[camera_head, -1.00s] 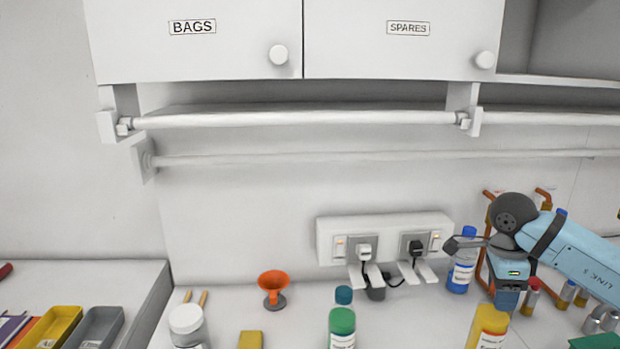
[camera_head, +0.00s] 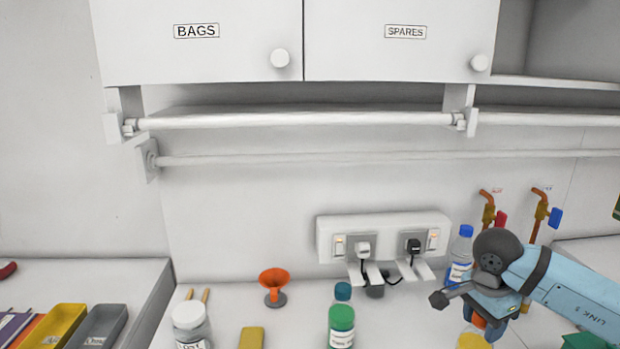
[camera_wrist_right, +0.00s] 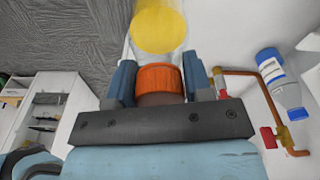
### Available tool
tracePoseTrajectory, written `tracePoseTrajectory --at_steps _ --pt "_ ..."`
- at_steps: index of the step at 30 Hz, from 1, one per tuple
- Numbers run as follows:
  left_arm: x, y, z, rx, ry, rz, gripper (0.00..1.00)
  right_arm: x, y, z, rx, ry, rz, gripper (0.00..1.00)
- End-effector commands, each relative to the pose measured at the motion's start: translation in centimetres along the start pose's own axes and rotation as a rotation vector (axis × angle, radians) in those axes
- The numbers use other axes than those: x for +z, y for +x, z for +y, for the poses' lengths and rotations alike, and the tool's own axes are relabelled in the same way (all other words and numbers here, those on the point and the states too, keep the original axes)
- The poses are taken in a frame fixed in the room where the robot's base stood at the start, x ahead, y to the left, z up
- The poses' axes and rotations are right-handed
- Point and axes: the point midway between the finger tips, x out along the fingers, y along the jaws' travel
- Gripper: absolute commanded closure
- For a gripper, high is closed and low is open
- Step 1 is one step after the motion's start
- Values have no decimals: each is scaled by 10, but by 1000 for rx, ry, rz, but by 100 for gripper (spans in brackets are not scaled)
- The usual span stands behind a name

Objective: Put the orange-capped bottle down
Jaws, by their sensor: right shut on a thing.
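The orange-capped bottle is at the lower right of the head view, with its yellow part (camera_head: 473,341) cut by the bottom edge. In the right wrist view its orange cap (camera_wrist_right: 160,78) sits between the two fingers, with yellow (camera_wrist_right: 158,25) beyond it. My right gripper (camera_head: 488,318) is shut on the bottle at the cap; it also shows in the wrist view (camera_wrist_right: 160,85). The bottle's base is out of the head view, so I cannot tell whether it touches the worktop. My left gripper is not in view.
A blue-capped bottle (camera_head: 460,256) stands behind my right gripper. Taps (camera_head: 541,208) and a socket strip (camera_head: 385,236) are on the back wall.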

Motion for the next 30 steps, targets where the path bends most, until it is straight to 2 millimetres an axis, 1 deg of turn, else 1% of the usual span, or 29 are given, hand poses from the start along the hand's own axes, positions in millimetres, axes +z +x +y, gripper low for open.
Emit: tracePoseTrajectory --at_steps 5,12,15,18,21,24,30 --pt "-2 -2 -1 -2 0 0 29 27 15 10 -30 -295 -1 100" --pt "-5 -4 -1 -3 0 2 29 70 36 30 -88 -774 1 100" --pt "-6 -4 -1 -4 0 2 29 85 43 38 -111 -946 3 100" --pt "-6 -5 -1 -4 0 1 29 97 48 44 -130 -1079 6 100" --pt "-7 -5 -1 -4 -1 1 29 105 50 49 -145 -1173 9 100" --pt "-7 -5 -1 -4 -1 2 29 110 52 51 -154 -1229 11 100" --pt "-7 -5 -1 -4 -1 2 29 111 52 52 -158 -1254 15 100"
